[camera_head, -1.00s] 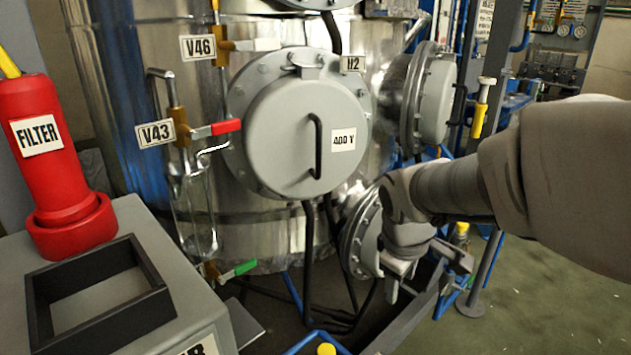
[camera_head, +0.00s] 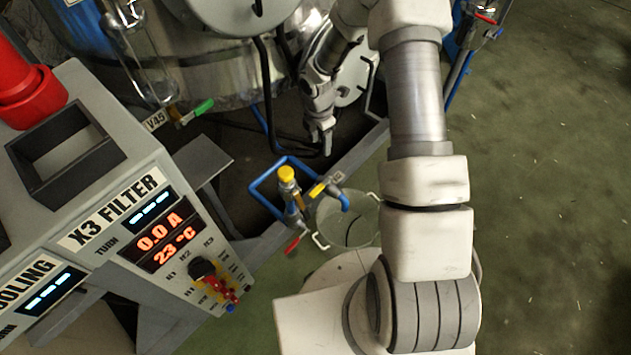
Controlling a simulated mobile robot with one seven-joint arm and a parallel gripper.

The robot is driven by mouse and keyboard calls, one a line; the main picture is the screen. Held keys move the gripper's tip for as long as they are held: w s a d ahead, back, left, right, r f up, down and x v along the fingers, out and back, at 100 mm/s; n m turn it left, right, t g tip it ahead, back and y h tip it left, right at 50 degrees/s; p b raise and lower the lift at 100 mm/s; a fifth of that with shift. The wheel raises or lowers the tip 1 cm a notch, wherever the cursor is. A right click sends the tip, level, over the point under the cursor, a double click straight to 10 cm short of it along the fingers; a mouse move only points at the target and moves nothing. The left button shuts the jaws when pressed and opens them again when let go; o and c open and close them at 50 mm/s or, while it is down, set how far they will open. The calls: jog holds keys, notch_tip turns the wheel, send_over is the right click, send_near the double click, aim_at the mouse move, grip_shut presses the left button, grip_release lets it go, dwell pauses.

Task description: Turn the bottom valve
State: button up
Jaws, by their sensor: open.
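Low on the steel vessel, beside the V45 label (camera_head: 155,121), is a valve with a green lever (camera_head: 197,112). Lower down, a blue pipe assembly has a yellow cap (camera_head: 287,174), a yellow handle (camera_head: 318,189) and a red lever (camera_head: 293,243) pointing down. I cannot tell which of these is the bottom valve. My gripper (camera_head: 321,142) hangs fingers down, open and apparently empty. It is right of the green lever and above the yellow cap in the picture, apart from both. The gap between its fingers is hard to see.
A metal bucket (camera_head: 341,228) stands below the blue pipe. The grey control console (camera_head: 105,180) fills the left side, with a red filter housing (camera_head: 22,88) on top. Grey frame beams run near the pipe. Open green floor (camera_head: 555,200) lies to the right.

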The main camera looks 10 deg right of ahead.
aim_at(316, 190)
jog(key=f+b, duration=0.1)
jog(key=f, duration=0.6)
jog(key=a+f+n+b, duration=0.1)
jog(key=f, duration=0.7)
jog(key=s+f+n+b, duration=0.1)
jog(key=f, duration=0.6)
jog(key=shift+a+f+g+y, duration=0.2)
jog(key=shift+f+g+y, duration=0.05)
jog(key=shift+g+y, duration=0.05)
jog(key=shift+c, duration=0.3)
grip_shut()
